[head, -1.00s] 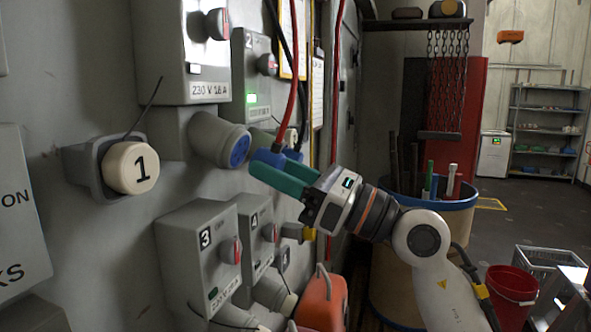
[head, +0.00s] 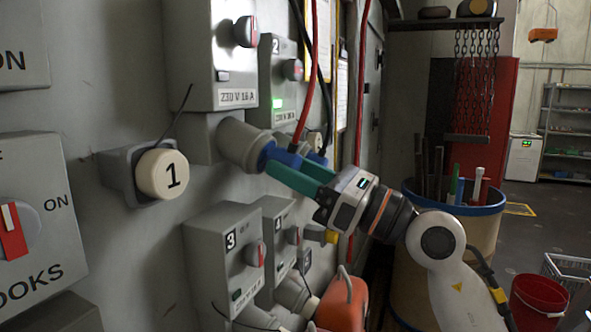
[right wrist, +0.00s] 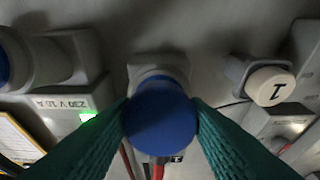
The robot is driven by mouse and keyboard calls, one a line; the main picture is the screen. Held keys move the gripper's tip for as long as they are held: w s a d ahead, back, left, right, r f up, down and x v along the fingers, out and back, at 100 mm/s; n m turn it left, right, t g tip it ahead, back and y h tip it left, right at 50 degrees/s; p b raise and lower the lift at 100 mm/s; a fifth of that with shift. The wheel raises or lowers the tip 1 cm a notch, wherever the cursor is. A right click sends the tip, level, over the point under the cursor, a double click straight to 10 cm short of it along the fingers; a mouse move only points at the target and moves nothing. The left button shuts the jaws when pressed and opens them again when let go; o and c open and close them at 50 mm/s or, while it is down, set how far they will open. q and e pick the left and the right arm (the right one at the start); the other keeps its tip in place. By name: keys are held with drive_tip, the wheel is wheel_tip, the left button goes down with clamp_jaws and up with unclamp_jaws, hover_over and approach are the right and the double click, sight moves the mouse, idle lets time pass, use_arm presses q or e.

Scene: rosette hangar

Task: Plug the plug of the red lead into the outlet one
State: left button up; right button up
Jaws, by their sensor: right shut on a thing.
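Outlet one (head: 238,143) is the grey round socket under the box labelled 230 V 16 A (head: 190,60). Its cap marked 1 (head: 165,175) hangs open to its left. My right gripper (head: 285,168) has green fingers shut on the blue plug of the red lead (head: 272,153). The plug's front is at the outlet's mouth, roughly in line with it; how deep it sits I cannot tell. In the right wrist view the blue plug (right wrist: 160,115) between the fingers hides most of the outlet (right wrist: 160,68). My left gripper is out of view.
Box two (head: 278,75) shows a green light behind; a black lead (head: 324,80) hangs there. Box three (head: 225,250) and box four (head: 278,235) are below, with an orange container (head: 345,305). A bin of rods (head: 470,235) stands right.

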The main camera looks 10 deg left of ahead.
drive_tip(key=shift+w+a+r, duration=0.1)
drive_tip(key=shift+a+r, duration=0.1)
drive_tip(key=shift+a, duration=0.3)
idle(0.7)
drive_tip(key=o, duration=1.4)
